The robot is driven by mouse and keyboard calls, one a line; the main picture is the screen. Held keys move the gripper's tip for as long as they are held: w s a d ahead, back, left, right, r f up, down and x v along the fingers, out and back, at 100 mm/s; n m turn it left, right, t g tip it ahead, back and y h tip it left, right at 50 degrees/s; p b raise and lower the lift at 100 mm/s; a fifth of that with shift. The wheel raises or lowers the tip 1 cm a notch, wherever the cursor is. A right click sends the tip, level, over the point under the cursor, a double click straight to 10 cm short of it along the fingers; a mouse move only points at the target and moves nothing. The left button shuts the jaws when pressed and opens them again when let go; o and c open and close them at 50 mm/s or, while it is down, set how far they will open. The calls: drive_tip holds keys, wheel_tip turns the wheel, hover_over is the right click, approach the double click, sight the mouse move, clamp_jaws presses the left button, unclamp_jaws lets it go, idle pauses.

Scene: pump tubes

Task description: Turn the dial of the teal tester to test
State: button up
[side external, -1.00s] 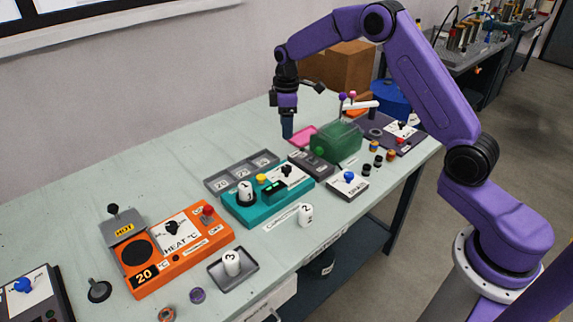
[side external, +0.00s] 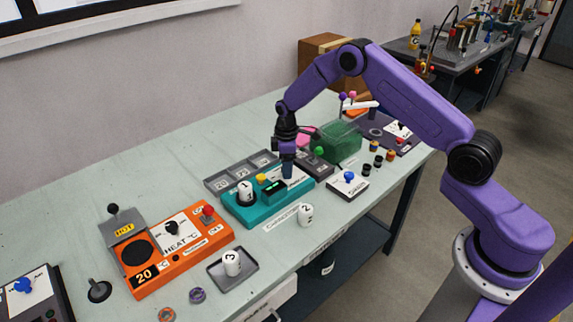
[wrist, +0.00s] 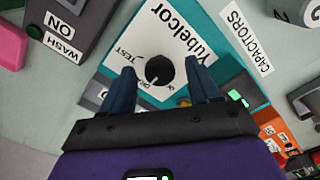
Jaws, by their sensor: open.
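The teal tester (side external: 250,216) stands mid-table, with a white capacitor marked 1 (side external: 245,190) upright in its black socket. Its white dial plate is labelled TEST in the wrist view, with smaller marks below. The black round dial (wrist: 158,70) sits on that plate; a small light mark shows on its lower-left side, but I cannot tell its exact setting. My gripper (wrist: 160,68) is open, with one finger on each side of the dial and visible gaps to it. In the side view my gripper (side external: 287,174) is over the dial end of the tester and hides the dial.
A grey compartment tray (side external: 215,184) lies behind the tester. A dark box with a wash switch (wrist: 65,30) is close by. A capacitor marked 2 (side external: 306,215) stands in front. The orange heater (side external: 190,262) is to the left, and a green box (side external: 343,140) to the right.

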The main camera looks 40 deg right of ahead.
drive_tip(key=shift+c, duration=0.2)
drive_tip(key=c, duration=1)
drive_tip(key=shift+m, duration=0.4)
drive_tip(key=m, duration=0.5)
drive_tip(key=shift+m, duration=0.3)
drive_tip(key=m, duration=0.5)
drive_tip(key=shift+m, duration=0.3)
drive_tip(key=o, duration=1)
